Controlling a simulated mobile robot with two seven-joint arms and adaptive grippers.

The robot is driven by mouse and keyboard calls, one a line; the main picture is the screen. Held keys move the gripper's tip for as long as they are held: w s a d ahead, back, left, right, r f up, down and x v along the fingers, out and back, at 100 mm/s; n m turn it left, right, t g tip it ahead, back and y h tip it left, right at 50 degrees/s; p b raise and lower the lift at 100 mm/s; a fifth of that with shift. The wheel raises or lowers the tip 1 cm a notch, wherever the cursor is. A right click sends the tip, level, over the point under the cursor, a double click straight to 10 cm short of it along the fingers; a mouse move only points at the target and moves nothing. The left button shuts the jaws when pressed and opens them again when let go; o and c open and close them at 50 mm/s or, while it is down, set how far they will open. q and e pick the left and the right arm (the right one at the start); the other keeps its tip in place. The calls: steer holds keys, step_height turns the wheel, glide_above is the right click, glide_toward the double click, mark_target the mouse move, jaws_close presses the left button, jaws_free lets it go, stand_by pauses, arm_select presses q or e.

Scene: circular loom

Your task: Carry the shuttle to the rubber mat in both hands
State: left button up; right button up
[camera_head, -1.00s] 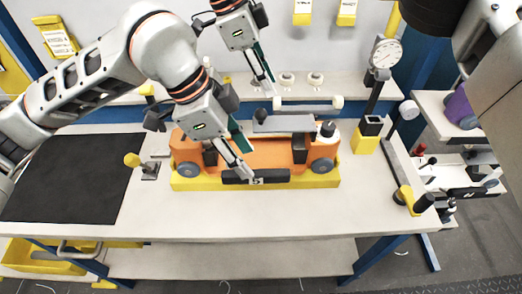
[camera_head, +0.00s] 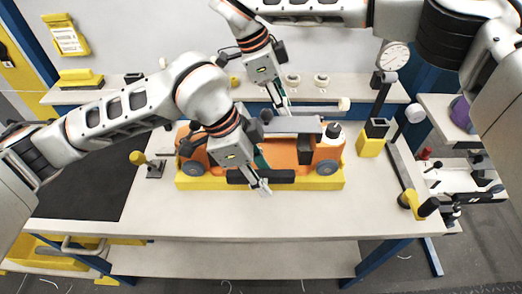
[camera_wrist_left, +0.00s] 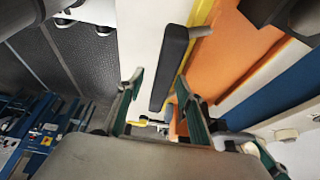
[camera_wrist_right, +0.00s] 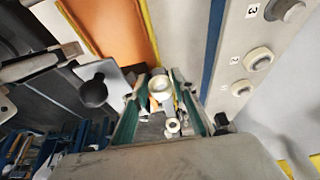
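The shuttle is an orange body (camera_head: 285,152) with dark wheels, sitting in a yellow cradle (camera_head: 210,183) on the table. A black bar (camera_head: 275,177) runs along its front. The black rubber mat (camera_head: 85,185) lies at the table's left, partly covered by my left arm. My left gripper (camera_head: 263,189) is at the shuttle's front, by the black bar; its wrist view shows spread fingers (camera_wrist_left: 158,105) and the bar (camera_wrist_left: 172,65) ahead. My right gripper (camera_head: 283,107) is behind the shuttle; its spread fingers (camera_wrist_right: 158,105) have a white knob (camera_wrist_right: 160,86) in line between them, contact unclear.
A dial gauge (camera_head: 394,58) on a yellow-based post stands right of the shuttle. A yellow-knobbed clamp (camera_head: 150,165) stands between mat and shuttle. Numbered white knobs (camera_head: 322,80) line the back ledge. The table's front strip is clear.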

arm_select(q)
steer(key=c, duration=0.6)
arm_select(e)
steer(key=c, duration=0.6)
arm_select(q)
jaws_close()
arm_select(e)
jaws_close()
arm_select(q)
steer(key=shift+r, duration=0.1)
arm_select(e)
steer(key=shift+r, duration=0.1)
